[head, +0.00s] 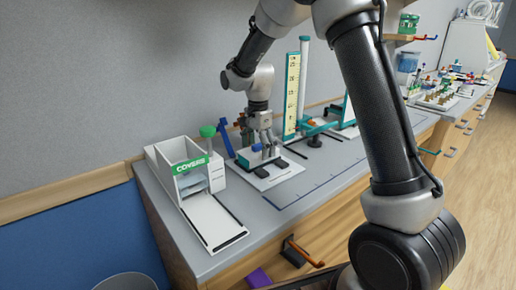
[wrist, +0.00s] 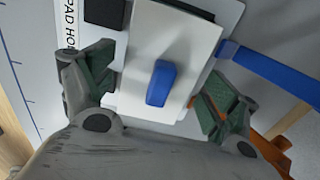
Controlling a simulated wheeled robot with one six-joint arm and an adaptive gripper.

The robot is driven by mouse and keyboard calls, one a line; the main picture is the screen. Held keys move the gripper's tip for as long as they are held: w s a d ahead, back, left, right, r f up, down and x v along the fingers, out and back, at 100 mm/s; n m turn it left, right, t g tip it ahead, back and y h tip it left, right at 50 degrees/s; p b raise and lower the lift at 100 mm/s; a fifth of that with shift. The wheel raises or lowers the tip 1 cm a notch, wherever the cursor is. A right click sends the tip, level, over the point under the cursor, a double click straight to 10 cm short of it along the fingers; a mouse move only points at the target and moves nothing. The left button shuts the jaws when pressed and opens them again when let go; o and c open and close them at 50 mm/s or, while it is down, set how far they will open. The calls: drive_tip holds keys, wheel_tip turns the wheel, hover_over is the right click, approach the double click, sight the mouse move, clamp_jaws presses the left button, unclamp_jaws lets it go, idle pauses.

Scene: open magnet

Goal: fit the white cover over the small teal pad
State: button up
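A white cover (wrist: 165,45) with a blue grip tab (wrist: 160,83) lies between the fingers of my gripper (wrist: 160,92) in the wrist view. The two fingers stand wide apart on either side of it, with gaps to the blue tab. In the head view my gripper (head: 262,147) points down over a low teal-sided block (head: 246,158) on a white base plate (head: 268,176). I cannot tell whether this block is the small teal pad. The wrist view shows no teal pad; the white cover hides what is under it.
A white dispenser with a green COVERS label (head: 190,165) and a sloping chute (head: 213,220) stands left of the plate. A blue arm (wrist: 265,70) sticks out close to my right finger. A tall yellow scale (head: 291,96) stands behind. The grey bench front right (head: 320,180) is clear.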

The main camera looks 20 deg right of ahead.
idle(0.3)
wheel_tip(320, 180, up, 12)
idle(0.5)
